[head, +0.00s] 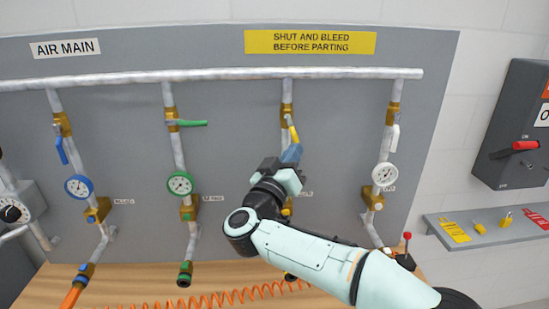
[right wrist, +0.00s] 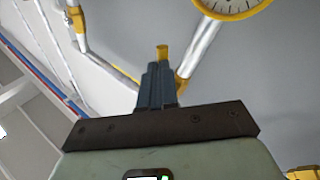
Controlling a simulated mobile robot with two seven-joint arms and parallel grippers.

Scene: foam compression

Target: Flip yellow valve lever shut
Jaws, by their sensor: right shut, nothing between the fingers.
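The yellow valve lever (head: 293,133) hangs from a brass valve (head: 286,112) on the third pipe from the left. It points down roughly along the pipe, its lower end tilted a little to the right. My right gripper (head: 291,154) is shut and empty, its blue-grey fingertips at the lever's lower end. In the right wrist view the shut fingers (right wrist: 157,82) point at a yellow piece, seemingly the lever's end (right wrist: 162,52), just beyond the tips. I cannot tell whether they touch. My right arm hides much of the lower third pipe. My left gripper is not in view.
A blue lever (head: 62,151) and a white lever (head: 395,138) hang down on neighbouring pipes; a green lever (head: 192,123) sticks out sideways. A yellow-rimmed gauge (right wrist: 232,4) is close to the gripper. An orange coiled hose (head: 225,298) lies on the bench below.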

